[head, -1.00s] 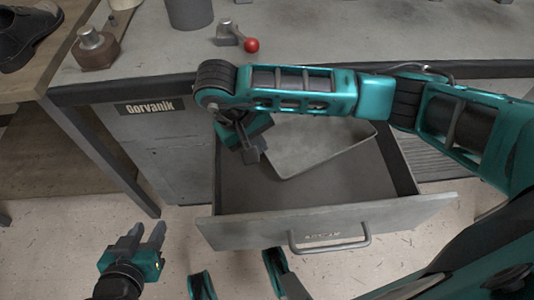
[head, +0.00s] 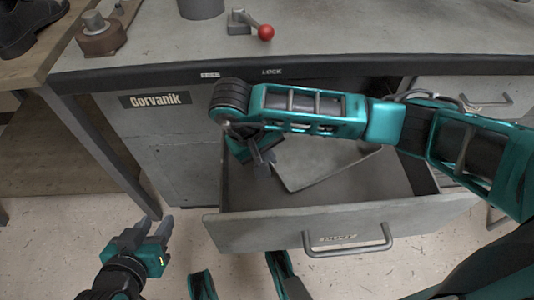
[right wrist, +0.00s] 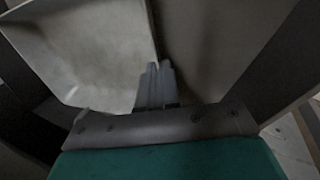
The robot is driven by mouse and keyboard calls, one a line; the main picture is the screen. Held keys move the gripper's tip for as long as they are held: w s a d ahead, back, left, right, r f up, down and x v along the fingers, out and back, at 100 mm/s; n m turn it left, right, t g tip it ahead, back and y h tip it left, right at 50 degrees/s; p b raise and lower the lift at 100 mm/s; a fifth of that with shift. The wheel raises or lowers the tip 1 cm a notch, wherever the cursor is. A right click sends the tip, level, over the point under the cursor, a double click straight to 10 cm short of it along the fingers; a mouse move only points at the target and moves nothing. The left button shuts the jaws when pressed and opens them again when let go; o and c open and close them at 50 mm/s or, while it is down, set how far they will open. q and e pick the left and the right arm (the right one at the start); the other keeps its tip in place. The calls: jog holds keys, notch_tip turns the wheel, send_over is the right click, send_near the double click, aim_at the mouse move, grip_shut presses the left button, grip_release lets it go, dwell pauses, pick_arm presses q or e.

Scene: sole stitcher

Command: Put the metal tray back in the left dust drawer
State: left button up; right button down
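The metal tray (head: 318,160) is a shallow grey pan, inside or just above the open drawer (head: 340,225); I cannot tell whether it touches the drawer floor. My forearm hides its back part. My right gripper (head: 268,168) is at the tray's left edge. In the right wrist view, its fingers (right wrist: 155,85) are close together with the edge of the tray (right wrist: 85,50) running between them. My left gripper (head: 145,232) is open and empty, left of the drawer and above the floor.
A grey bench marked Gorvanik (head: 155,99) stands behind the drawer. On top are a red-knobbed lever (head: 264,32) and a brown-based weight (head: 102,38). Another drawer front (head: 480,95) shows at right. The drawer's front right part is bare.

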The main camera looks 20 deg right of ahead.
jog(key=shift+f, duration=0.35)
pick_arm(q)
jog(key=shift+f, duration=0.2)
pick_arm(e)
jog(key=c, duration=1.4)
grip_release()
jog(key=shift+o, duration=0.2)
